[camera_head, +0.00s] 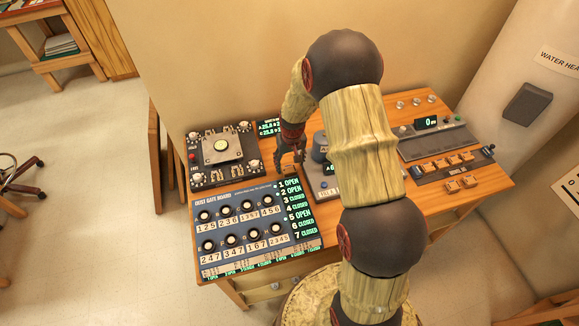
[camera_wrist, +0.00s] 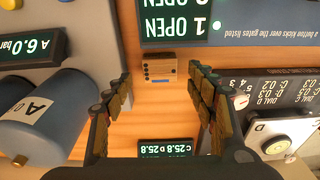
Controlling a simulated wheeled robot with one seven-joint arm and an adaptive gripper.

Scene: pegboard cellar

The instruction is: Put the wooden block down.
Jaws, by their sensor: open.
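The wooden block (camera_wrist: 160,68) is a small light-brown piece with dark markings. In the wrist view it rests on the wooden tabletop, close beside the edge of the dust gate board. My gripper (camera_wrist: 160,72) is open, with one finger on each side of the block and a clear gap to both. In the head view my gripper (camera_head: 290,160) hangs low over the desk, between the dust gate board and a grey device with a round knob. I cannot make out the block in the head view.
The dust gate board (camera_head: 250,228) lies at the desk's front left. A dial panel (camera_head: 222,155) is behind it. Grey cylinders (camera_wrist: 52,115) stand close to one finger in the wrist view. Button panels (camera_head: 450,165) fill the right side.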

